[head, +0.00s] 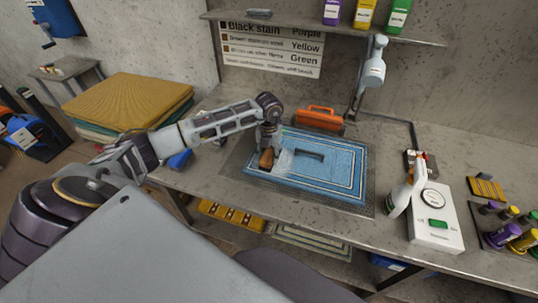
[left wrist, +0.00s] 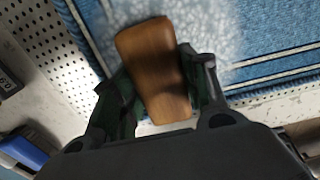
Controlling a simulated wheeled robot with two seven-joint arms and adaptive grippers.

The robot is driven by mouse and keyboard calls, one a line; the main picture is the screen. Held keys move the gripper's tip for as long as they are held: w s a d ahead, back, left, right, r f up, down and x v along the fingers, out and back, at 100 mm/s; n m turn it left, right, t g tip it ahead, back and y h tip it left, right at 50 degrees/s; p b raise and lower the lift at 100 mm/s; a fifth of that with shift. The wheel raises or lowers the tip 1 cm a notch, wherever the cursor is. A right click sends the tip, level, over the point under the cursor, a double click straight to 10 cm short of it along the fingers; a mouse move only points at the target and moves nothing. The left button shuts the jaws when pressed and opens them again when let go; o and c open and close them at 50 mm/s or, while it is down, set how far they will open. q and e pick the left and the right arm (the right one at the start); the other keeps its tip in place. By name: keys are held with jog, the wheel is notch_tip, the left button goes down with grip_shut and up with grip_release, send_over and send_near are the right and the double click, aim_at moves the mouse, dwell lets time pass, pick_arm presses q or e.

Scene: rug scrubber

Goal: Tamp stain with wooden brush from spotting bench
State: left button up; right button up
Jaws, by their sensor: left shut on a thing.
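My left gripper (head: 268,148) is shut on the wooden brush (head: 266,159) over the left part of a blue rug (head: 330,165). In the left wrist view the brush (left wrist: 155,65) is a brown wooden block between the two fingers (left wrist: 160,95). White foam (left wrist: 215,30) lies on the rug around the brush's far end. A dark stain mark (head: 310,154) shows on the rug's middle in the head view. The brush's bristles are hidden, and I cannot tell whether they touch the rug. The rug lies on a perforated metal plate (head: 367,207) in the bench. My right gripper is not in view.
A white spray bottle (head: 400,196) and a white device with a dial (head: 435,215) stand at the right. An orange tool (head: 318,117) is behind the rug. Several capped bottles (head: 510,228) stand at far right. A sign (head: 270,48) hangs behind.

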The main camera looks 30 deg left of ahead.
pick_arm(q)
jog(key=shift+s+f, duration=0.15)
jog(key=shift+r+p, duration=2)
jog(key=shift+r, duration=1.55)
